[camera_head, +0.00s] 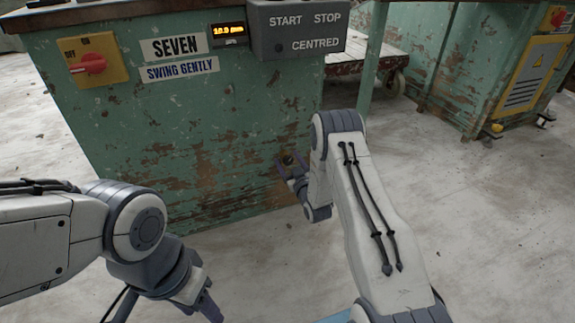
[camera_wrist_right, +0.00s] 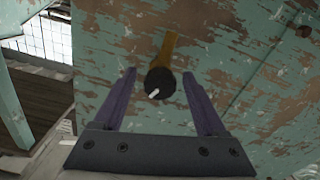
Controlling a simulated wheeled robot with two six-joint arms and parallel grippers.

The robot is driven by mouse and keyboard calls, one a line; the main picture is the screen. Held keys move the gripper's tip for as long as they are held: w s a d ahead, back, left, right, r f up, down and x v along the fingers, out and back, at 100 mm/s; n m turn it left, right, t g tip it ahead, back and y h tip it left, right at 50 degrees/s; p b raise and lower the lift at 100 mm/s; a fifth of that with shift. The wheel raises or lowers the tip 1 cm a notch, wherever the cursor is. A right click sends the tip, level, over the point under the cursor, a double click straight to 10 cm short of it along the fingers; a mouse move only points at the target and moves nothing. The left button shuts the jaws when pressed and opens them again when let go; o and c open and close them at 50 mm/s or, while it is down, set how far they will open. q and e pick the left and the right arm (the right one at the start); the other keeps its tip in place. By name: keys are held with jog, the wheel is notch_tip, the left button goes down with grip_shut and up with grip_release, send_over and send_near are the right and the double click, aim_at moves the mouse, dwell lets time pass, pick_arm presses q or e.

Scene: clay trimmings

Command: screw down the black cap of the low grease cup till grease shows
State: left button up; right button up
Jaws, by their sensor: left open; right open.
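The black cap (camera_wrist_right: 159,84) of the grease cup shows in the right wrist view, with a white mark on its face. A brass-coloured stem (camera_wrist_right: 169,46) runs from it to the green cabinet wall. In the head view the cap (camera_head: 287,159) is a small dark spot low on the cabinet. My right gripper (camera_head: 290,176) is open at the cap; in the wrist view its fingers (camera_wrist_right: 158,82) stand either side of it with gaps, not visibly touching. No grease is visible. My left gripper (camera_head: 212,308) is open and empty, low at the left, away from the cabinet.
The worn green cabinet (camera_head: 215,120) carries a red switch (camera_head: 88,64), a lit display (camera_head: 229,31) and a grey START/STOP box (camera_head: 297,28). A wheeled cart (camera_head: 345,62) and another green cabinet (camera_head: 480,60) stand behind. The pale floor (camera_head: 500,220) at right is clear.

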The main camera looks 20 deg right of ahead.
jog(key=shift+w, duration=0.1)
grip_shut()
jog(key=shift+m, duration=0.3)
jog(key=m+p, duration=0.2)
jog(key=m, duration=0.1)
jog(key=shift+r+m+p, duration=0.15)
jog(key=shift+m+p, duration=0.15)
jog(key=shift+p, duration=0.1)
jog(key=m+p, duration=0.2)
jog(key=m, duration=0.2)
jog(key=m+p, duration=0.2)
jog(key=m, duration=0.3)
jog(key=shift+m+p, duration=0.3)
jog(key=shift+m, duration=0.1)
jog(key=shift+f+m+p, duration=0.2)
jog(key=shift+m+p, duration=0.55)
jog(key=shift+m, duration=1.55)
